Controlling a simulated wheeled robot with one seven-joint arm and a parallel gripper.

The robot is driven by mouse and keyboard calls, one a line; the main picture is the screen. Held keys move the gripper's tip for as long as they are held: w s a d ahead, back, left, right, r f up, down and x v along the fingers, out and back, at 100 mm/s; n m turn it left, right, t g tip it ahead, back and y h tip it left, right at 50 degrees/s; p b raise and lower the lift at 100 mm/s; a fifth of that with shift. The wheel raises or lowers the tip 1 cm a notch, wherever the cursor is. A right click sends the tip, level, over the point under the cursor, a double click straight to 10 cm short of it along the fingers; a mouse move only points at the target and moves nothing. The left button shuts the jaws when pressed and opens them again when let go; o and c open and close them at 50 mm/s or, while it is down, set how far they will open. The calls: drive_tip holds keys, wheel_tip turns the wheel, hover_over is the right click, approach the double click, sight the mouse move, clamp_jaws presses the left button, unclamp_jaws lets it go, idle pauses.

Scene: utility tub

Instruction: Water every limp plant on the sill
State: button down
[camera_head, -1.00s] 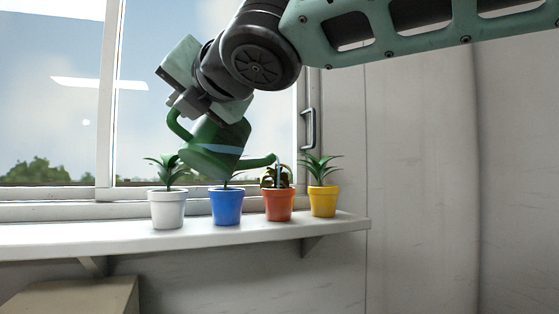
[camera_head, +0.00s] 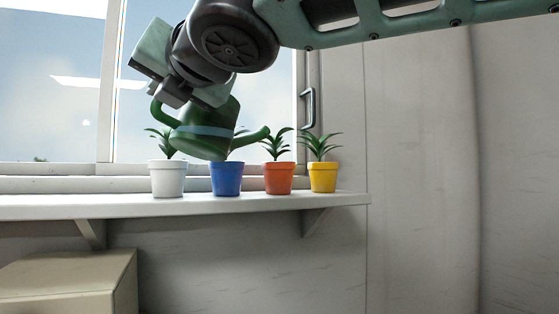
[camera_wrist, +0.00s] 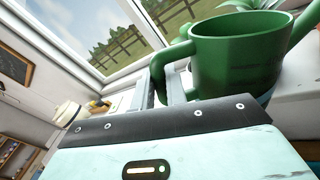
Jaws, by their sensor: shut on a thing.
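My gripper (camera_head: 177,98) is shut on the handle of a green watering can (camera_head: 205,126) with a pale blue band; the can (camera_wrist: 236,52) also shows in the wrist view. The can is held in front of the blue pot, its spout pointing right, tip just left of the orange pot's plant. No water shows from it. On the sill (camera_head: 120,205) stand a white pot (camera_head: 167,180), a blue pot (camera_head: 227,180), an orange pot (camera_head: 279,179) and a yellow pot (camera_head: 323,178). The white, orange and yellow pots' plants have upright green leaves. The blue pot's plant is mostly hidden behind the can.
The window (camera_head: 60,80) is behind the sill, with a handle (camera_head: 308,108) at its right. A beige box (camera_head: 75,280) stands below the sill at left. The sill ends just right of the yellow pot. The sill left of the white pot is clear.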

sight(154, 110)
drive_tip(key=f+b, duration=0.1)
drive_tip(key=f+n, duration=0.1)
drive_tip(key=s+f+b, duration=0.1)
drive_tip(key=shift+a+f+b, duration=0.3)
drive_tip(key=shift+a+f, duration=0.05)
drive_tip(key=shift+a, duration=0.05)
drive_tip(key=shift+s+r+n, duration=0.1)
drive_tip(key=shift+r+n, duration=0.15)
drive_tip(key=shift+n, duration=0.05)
drive_tip(key=shift+s+a+f+n+b, duration=0.2)
drive_tip(key=shift+f+n+b, duration=0.2)
drive_tip(key=shift+f+b, duration=0.45)
drive_tip(key=shift+s+a+f+n+b, duration=0.15)
drive_tip(key=shift+f+n+b, duration=0.25)
drive_tip(key=shift+f+b, duration=0.5)
drive_tip(key=shift+s+a+f+n+b, duration=0.1)
drive_tip(key=shift+s+f+n+b, duration=0.25)
drive_tip(key=shift+f+b, duration=0.5)
drive_tip(key=shift+w+r, duration=0.1)
drive_tip(key=shift+r, duration=0.05)
